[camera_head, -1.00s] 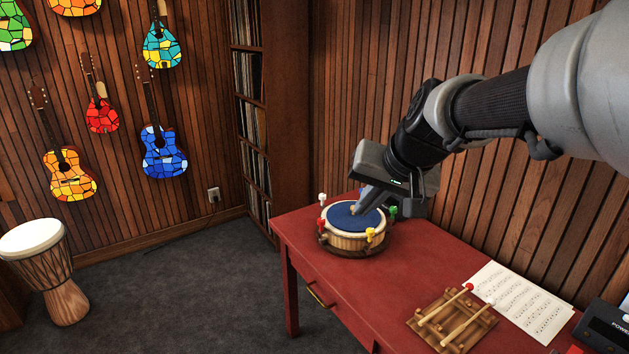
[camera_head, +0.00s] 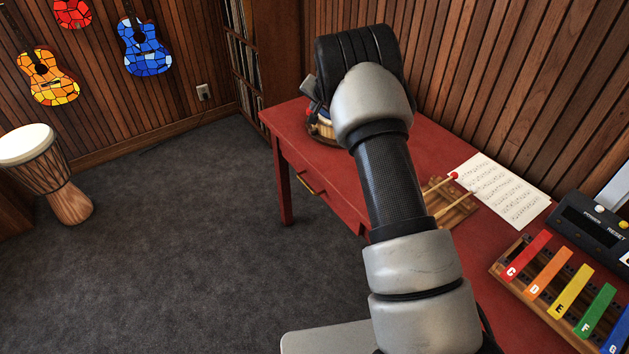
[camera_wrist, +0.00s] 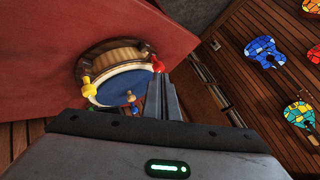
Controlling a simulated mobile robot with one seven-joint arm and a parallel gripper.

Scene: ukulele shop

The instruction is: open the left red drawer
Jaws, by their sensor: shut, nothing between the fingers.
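The red table (camera_head: 420,150) has a drawer front (camera_head: 332,200) on its left side with a brass handle (camera_head: 308,184). That drawer looks shut, flush with the table's side. My arm crosses in front of the table's middle, so any further drawer to the right is hidden in the head view. My gripper (camera_wrist: 162,80) is shut and empty in the wrist view. Its fingers are beside the small drum (camera_wrist: 122,86), which stands on the tabletop; I cannot tell if they touch it. The drawer handle is not in the wrist view.
A wooden rack with mallets (camera_head: 450,203), sheet music (camera_head: 502,190), a xylophone (camera_head: 560,290) and a dark device (camera_head: 590,228) lie on the table. A tall drum (camera_head: 48,172) stands at left. The dark carpet (camera_head: 190,250) left of the table is clear.

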